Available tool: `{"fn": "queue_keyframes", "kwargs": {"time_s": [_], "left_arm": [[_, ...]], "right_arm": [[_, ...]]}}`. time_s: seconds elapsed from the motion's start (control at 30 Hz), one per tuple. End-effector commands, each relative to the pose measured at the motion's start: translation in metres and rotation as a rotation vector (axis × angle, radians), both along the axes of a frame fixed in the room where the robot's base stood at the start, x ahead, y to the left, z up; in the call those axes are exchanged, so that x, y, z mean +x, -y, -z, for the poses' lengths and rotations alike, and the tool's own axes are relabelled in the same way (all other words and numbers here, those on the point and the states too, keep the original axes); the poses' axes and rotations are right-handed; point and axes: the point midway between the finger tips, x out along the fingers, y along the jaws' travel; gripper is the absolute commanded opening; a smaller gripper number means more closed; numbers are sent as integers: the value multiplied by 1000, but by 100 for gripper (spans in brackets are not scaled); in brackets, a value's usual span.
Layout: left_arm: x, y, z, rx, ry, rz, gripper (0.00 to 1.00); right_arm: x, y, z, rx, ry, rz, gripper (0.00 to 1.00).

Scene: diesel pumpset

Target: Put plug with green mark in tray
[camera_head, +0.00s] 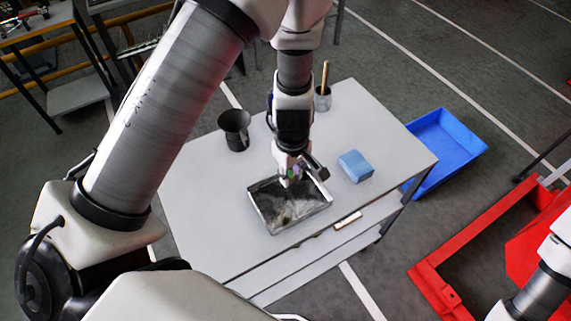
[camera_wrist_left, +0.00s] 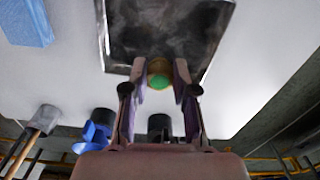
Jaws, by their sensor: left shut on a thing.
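My left gripper (camera_head: 291,178) points down over the back edge of the dark metal tray (camera_head: 303,219) on the white table. In the left wrist view its two fingers are shut on a small round brass-coloured plug (camera_wrist_left: 160,67) with a green mark (camera_wrist_left: 160,82) facing the camera. The plug appears against the tray's edge (camera_wrist_left: 117,70) in that view; I cannot tell its height above the tray. The tray has grey, smeary contents or stains and a pale patch. My right gripper is not in view.
A dark mug (camera_head: 234,130) stands behind left of the tray, a blue block (camera_head: 356,166) to its right. A cup with a wooden-handled tool (camera_head: 323,98) stands behind. A blue object (camera_wrist_left: 92,135) shows in the wrist view. A blue bin (camera_head: 472,149) is right of the table.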

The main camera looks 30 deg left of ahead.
Motion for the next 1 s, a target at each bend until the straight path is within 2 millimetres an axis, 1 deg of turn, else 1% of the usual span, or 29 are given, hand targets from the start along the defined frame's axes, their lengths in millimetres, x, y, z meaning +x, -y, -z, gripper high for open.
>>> {"fn": "queue_keyframes", "kwargs": {"time_s": [0.03, 0.1, 0.3, 0.43, 0.6, 0.87, 0.9, 0.93, 0.97, 1.0], "left_arm": [[0, 0, 13, 0, 0, 0, 0], [0, 0, 23, 0, 0, 0, 0], [0, 0, 52, 0, 0, 0, 0], [0, 0, 68, 0, 0, -1, 0], [0, 0, 77, 0, 0, 0, 0], [0, 0, 76, 0, 0, 0, 0], [0, 0, 76, 0, 0, 0, 41], [0, 0, 76, 0, 0, 0, 52], [0, 0, 76, 0, 0, 0, 56], [0, 0, 76, 0, 0, 0, 56]], "right_arm": [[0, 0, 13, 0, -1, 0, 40], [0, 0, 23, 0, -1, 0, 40], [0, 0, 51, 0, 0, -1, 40], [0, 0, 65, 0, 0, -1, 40], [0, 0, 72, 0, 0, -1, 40], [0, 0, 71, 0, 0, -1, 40], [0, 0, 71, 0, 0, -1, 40], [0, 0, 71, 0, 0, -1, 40], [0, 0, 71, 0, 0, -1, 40], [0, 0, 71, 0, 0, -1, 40]]}}
